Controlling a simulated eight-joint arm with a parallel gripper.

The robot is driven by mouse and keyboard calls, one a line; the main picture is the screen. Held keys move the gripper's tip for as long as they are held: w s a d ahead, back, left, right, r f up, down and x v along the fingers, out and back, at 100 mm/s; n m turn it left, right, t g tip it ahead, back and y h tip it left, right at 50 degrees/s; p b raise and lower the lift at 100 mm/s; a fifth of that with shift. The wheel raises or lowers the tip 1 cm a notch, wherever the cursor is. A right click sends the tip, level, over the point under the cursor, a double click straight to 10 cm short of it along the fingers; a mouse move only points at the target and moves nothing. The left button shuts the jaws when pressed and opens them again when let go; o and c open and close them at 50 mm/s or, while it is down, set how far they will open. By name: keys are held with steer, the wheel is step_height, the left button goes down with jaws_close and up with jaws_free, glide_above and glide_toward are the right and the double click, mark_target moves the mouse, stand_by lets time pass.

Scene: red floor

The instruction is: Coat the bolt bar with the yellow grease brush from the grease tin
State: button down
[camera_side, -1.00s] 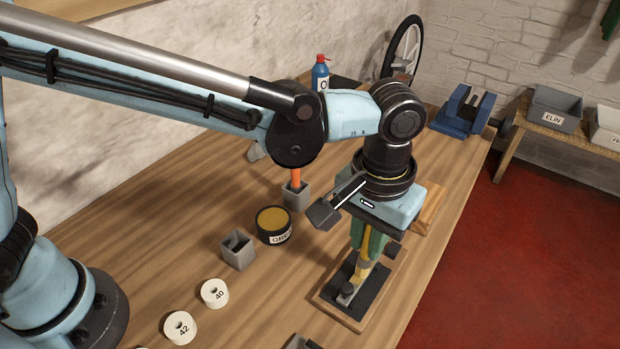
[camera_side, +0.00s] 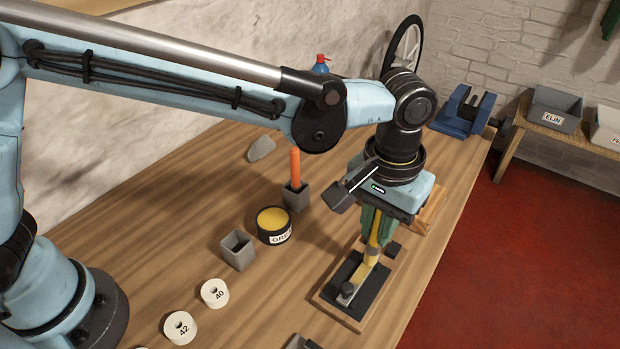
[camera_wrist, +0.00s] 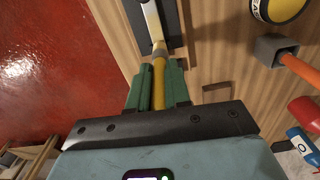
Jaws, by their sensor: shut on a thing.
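My gripper (camera_side: 373,222) has green fingers and is shut on the yellow grease brush (camera_side: 374,235), which points down. In the wrist view the brush (camera_wrist: 159,75) runs from between the fingers (camera_wrist: 158,92) to the bolt bar (camera_wrist: 153,22). The bolt bar (camera_side: 357,280) lies on a black plate on a wooden board; its visible stretch looks pale and yellowish. The brush tip is at the bar's far part; exact contact is hard to tell. The grease tin (camera_side: 273,222), black with yellow grease, stands open to the left.
An orange-handled tool (camera_side: 295,166) stands in a grey holder (camera_side: 295,196) behind the tin. An empty grey holder (camera_side: 238,250) stands in front of it. White rolls (camera_side: 214,293) lie nearer. A blue vise (camera_side: 464,110) is at the far end.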

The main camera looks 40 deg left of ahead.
steer(key=shift+w, duration=0.1)
steer(key=shift+w, duration=0.75)
step_height(320, 180, up, 6)
stand_by(0.7)
steer(key=shift+f, duration=0.2)
stand_by(0.5)
steer(key=shift+f, duration=2.15)
steer(key=shift+f, duration=0.65)
steer(key=shift+s, duration=0.1)
